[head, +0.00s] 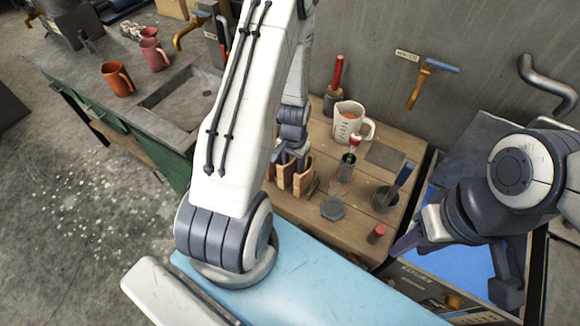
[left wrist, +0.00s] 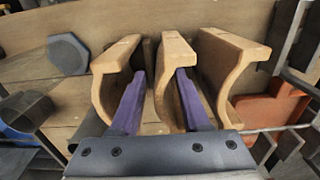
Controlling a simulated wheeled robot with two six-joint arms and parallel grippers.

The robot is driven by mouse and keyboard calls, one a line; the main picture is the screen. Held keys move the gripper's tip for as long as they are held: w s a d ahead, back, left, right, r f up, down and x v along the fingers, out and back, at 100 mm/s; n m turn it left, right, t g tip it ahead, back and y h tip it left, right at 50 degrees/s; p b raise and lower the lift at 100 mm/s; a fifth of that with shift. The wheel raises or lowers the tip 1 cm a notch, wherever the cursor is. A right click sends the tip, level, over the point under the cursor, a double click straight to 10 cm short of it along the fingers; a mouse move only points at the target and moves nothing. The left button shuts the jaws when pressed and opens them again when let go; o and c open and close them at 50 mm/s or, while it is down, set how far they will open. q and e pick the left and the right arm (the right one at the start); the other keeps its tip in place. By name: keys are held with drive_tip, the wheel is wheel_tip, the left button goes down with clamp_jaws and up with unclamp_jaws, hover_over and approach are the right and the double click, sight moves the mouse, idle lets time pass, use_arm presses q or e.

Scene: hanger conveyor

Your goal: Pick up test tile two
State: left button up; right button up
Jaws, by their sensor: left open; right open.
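Three tan curved tiles stand in a row on the wooden table (head: 400,145). In the left wrist view they are the left tile (left wrist: 108,75), the middle tile (left wrist: 173,70) and the right tile (left wrist: 230,65). No number is legible on them. My left gripper (left wrist: 160,103) is open, with one purple finger on each side of the middle tile; I cannot tell whether they touch it. In the head view my left gripper (head: 287,157) is partly hidden by the tiles (head: 303,180). My right gripper (head: 405,243) is open, off the table's right edge.
A dark hexagonal piece (head: 332,209) lies right of the tiles. A measuring jug (head: 348,122), a dark cup (head: 384,198) and a red-topped piece (head: 376,233) stand on the table. Mugs (head: 118,79) and a sink (head: 185,97) are at left.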

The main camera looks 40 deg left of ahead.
use_arm(q)
drive_tip(key=shift+f, duration=0.15)
clamp_jaws()
idle(1.4)
